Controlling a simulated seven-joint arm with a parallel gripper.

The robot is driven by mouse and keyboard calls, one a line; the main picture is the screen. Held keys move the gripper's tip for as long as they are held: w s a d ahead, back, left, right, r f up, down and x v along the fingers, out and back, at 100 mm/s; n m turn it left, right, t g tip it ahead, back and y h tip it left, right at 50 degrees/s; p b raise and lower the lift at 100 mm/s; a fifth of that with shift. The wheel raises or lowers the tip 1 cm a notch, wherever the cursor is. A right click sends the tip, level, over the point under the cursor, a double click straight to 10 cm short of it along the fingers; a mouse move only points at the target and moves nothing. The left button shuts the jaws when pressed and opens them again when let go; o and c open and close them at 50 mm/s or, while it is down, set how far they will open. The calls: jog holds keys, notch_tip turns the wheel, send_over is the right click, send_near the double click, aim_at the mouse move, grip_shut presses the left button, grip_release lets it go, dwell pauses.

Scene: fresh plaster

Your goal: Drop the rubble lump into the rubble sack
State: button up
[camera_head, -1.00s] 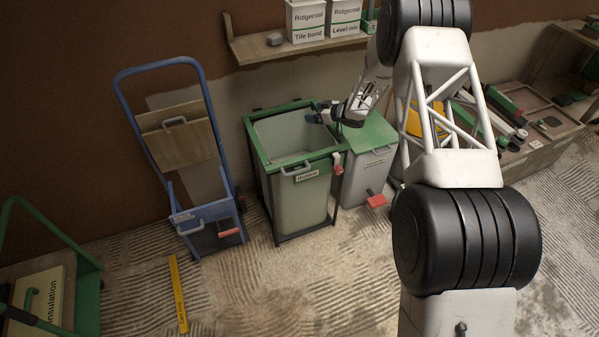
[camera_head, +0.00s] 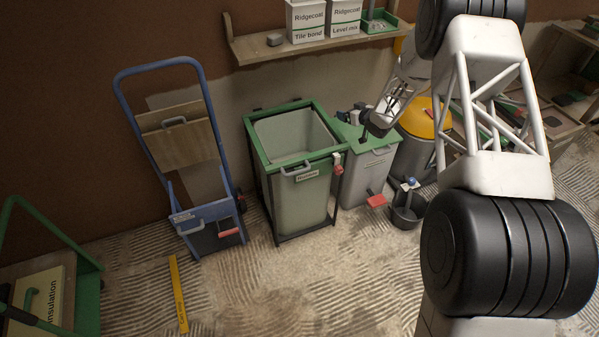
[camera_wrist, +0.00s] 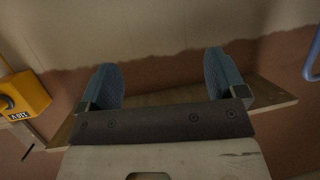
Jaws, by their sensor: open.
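The rubble sack (camera_head: 298,206) is a pale grey-green sack in a green-topped dark frame, labelled at its front, standing open on the floor. The part of its inside that I see looks bare; its bottom is hidden. I see no lump I can be sure is the rubble lump. My gripper (camera_head: 346,115) is small and dark in the head view, right of the sack's rim, above the green-lidded bin. In the wrist view my gripper (camera_wrist: 165,78) has its two blue fingers wide apart with nothing between them.
A green-lidded grey bin (camera_head: 368,178) stands right of the sack, then a yellow-lidded drum (camera_head: 424,118). A blue trolley (camera_head: 206,211) stands left. A wall shelf (camera_head: 250,50) holds tubs and a small grey block (camera_head: 274,39).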

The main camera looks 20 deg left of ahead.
jog(key=d+m+t+h, duration=0.1)
jog(key=d+m, duration=0.1)
jog(key=d, duration=0.5)
jog(key=shift+w+d+f+t+h, duration=0.2)
jog(key=shift+f+t+h, duration=0.1)
jog(key=shift+t, duration=0.1)
jog(key=shift+r, duration=0.15)
dwell(0.4)
